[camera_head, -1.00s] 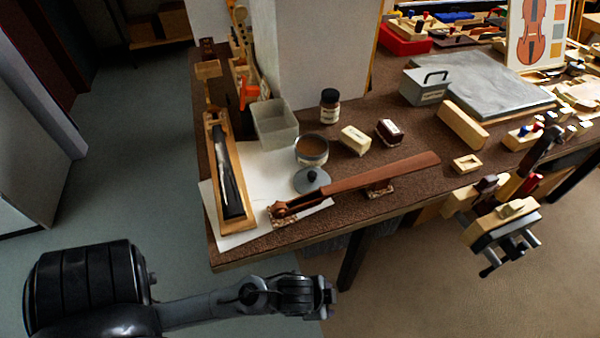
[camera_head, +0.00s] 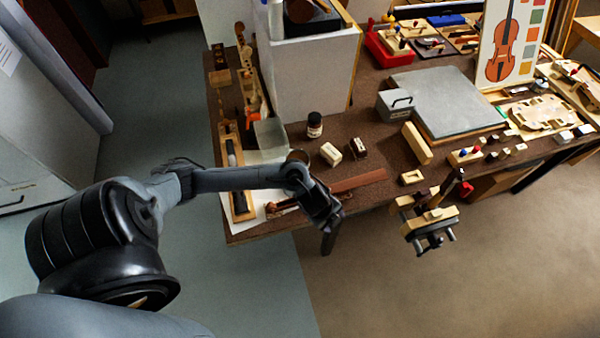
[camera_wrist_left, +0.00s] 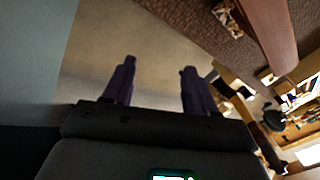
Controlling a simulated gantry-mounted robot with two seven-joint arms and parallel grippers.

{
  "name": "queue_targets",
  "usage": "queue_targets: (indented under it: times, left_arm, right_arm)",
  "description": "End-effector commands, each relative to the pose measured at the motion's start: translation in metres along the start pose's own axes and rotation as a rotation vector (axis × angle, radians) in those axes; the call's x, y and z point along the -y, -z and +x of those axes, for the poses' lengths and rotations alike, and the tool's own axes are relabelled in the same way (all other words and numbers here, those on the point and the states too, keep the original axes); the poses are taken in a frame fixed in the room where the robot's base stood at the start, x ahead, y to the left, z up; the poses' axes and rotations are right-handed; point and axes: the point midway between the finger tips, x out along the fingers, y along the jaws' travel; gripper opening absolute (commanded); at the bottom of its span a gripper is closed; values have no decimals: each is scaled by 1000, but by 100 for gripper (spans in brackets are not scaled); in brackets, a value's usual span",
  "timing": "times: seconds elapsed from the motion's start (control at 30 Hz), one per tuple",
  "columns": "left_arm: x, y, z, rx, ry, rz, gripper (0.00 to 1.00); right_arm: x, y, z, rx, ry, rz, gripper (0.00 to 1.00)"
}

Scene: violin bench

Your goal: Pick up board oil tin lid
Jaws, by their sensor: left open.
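The round board oil tin (camera_head: 298,156) shows only its brown top on the bench, behind my left forearm. Its grey lid is hidden from the head view by my left arm and does not show in the wrist view. My left gripper (camera_head: 329,238) hangs past the bench's front edge, pointing down; the wrist view shows its two dark fingers (camera_wrist_left: 158,68) apart, with only floor between them. My right gripper is in neither view.
A brown violin neck (camera_head: 358,182) lies near the front edge, beside my gripper; it also shows in the wrist view (camera_wrist_left: 266,35). A wooden vise (camera_head: 430,220) juts out at right.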

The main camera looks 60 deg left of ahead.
Motion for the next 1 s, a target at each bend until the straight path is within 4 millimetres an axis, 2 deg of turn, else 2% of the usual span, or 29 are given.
queue_targets:
  times: [0.03, 0.1, 0.2, 0.33, 0.47, 0.8, 1.0]
  left_arm:
    - [22, -25, -29, 36, -36, 35, 57]
    - [35, -62, -48, 76, -107, 65, 57]
    - [44, -110, -74, 125, -204, 72, 57]
    - [49, -149, -101, 162, -290, 50, 57]
    - [47, -166, -108, 177, -330, 33, 57]
    - [33, -177, -70, 179, -335, 31, 57]
    - [30, -178, -61, 179, -335, 33, 57]
  right_arm:
    - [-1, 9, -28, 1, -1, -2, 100]
    - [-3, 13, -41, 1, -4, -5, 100]
    - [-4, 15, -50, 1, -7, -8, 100]
    - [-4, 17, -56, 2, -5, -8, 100]
    - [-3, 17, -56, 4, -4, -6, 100]
    - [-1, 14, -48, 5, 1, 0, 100]
    - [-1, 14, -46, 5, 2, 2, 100]
